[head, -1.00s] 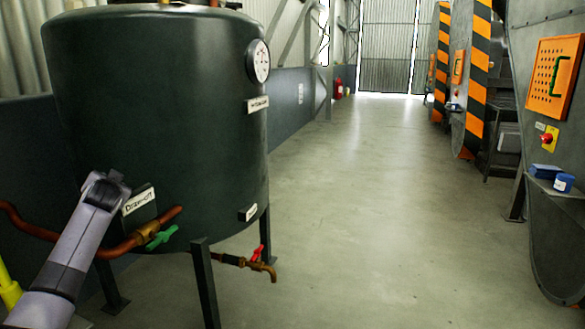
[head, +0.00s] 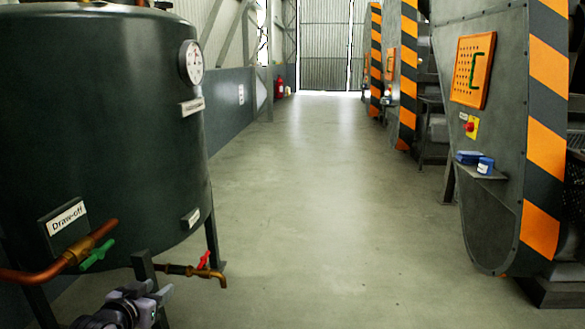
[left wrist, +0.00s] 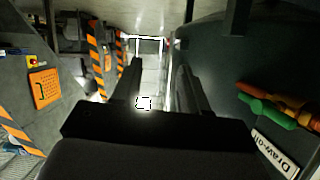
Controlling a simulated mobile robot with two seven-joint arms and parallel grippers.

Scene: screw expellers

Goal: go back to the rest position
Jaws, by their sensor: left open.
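My left gripper (head: 135,303) is low at the bottom left of the head view, in front of the dark green tank (head: 110,110). In the left wrist view its two dark fingers (left wrist: 160,80) stand apart with nothing between them. The green-handled valve (head: 97,255) on the copper draw-off pipe (head: 45,274) is above and left of the gripper in the head view. The green handle also shows at the right of the left wrist view (left wrist: 265,112), clear of the fingers. My right gripper is not in view.
A red-handled tap (head: 204,260) juts from under the tank, beside its legs. Large grey machines (head: 490,220) with orange-black stripes stand on the right. A small shelf there holds blue items (head: 485,165). The concrete floor (head: 310,210) between is clear.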

